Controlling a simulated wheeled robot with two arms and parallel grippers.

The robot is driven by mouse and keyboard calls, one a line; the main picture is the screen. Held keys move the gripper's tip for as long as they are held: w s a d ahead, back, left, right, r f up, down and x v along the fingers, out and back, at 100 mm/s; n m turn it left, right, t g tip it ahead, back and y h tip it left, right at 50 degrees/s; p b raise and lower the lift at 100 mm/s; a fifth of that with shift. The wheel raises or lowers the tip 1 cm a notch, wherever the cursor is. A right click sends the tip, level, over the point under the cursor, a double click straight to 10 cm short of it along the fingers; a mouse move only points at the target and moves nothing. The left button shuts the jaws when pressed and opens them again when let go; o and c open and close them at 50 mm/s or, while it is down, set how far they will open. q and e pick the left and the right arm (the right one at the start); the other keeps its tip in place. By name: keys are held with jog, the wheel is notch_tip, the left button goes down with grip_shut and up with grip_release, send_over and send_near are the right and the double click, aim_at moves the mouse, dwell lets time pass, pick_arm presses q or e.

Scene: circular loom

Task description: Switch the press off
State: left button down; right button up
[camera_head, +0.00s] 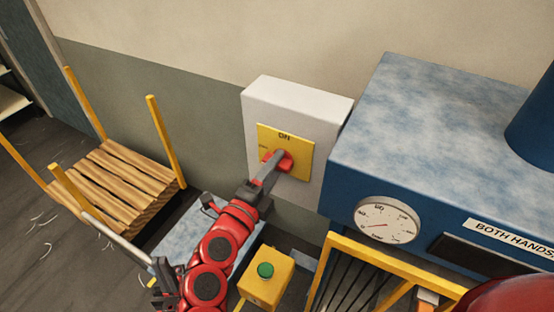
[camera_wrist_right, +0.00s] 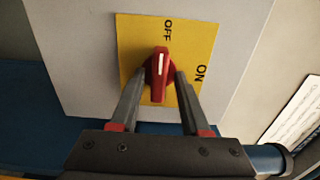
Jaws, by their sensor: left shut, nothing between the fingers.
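The press switch is a red rotary knob (camera_head: 284,161) on a yellow plate (camera_head: 302,150) on a pale grey box (camera_head: 297,95) left of the blue press. In the right wrist view, the knob (camera_wrist_right: 159,88) stands upright and its white mark points to the OFF label; ON is off to the right.
The blue press (camera_head: 420,110) with a round gauge (camera_head: 387,220) stands right of the switch box. A yellow box with a green button (camera_head: 265,270) and a yellow guard (camera_head: 395,262) are below. A slatted wooden trolley (camera_head: 118,180) stands at the left.

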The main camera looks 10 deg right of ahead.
jog(key=v, duration=0.7)
dwell(0.3)
jog(key=shift+w, duration=0.1)
jog(key=shift+f, duration=0.15)
dwell(0.3)
